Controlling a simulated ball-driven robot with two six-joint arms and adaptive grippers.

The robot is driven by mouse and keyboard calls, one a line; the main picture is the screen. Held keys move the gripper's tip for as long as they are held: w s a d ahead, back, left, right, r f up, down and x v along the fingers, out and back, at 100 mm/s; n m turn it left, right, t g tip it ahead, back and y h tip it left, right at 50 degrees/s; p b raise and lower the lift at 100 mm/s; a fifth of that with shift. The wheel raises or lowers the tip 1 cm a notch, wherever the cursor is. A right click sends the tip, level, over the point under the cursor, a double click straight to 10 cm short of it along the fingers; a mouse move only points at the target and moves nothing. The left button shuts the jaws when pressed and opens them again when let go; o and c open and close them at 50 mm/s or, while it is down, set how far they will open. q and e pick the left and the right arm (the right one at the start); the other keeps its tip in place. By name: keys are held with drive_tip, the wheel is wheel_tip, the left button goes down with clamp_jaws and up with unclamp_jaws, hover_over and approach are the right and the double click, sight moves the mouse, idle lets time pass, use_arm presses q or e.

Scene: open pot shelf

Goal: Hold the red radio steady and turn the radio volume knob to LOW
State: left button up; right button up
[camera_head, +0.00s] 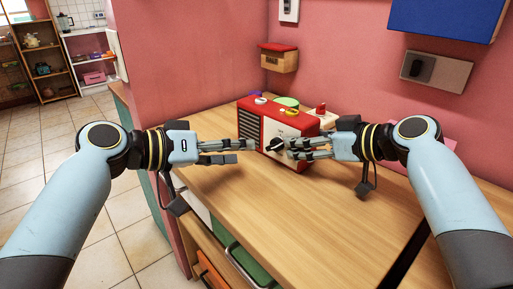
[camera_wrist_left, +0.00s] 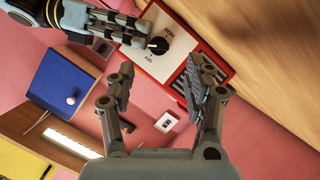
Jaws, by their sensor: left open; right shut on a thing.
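The red radio (camera_head: 268,115) stands on the wooden counter, its white front panel (camera_wrist_left: 168,62) facing me. My left gripper (camera_head: 250,150) is open in front of the radio's left side. In its wrist view the fingers (camera_wrist_left: 163,80) are spread, with nothing held between them.
A green round thing (camera_head: 287,102) and a cream item with a red top (camera_head: 322,115) stand behind the radio. A red-topped wooden box (camera_head: 279,60) hangs on the pink wall. The wooden counter (camera_head: 285,205) is clear in front. An open shelf with trays lies below its left edge.

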use_arm(q)
drive_tip(key=v, duration=0.4)
drive_tip(key=shift+s+a, duration=0.1)
drive_tip(key=shift+a, duration=0.05)
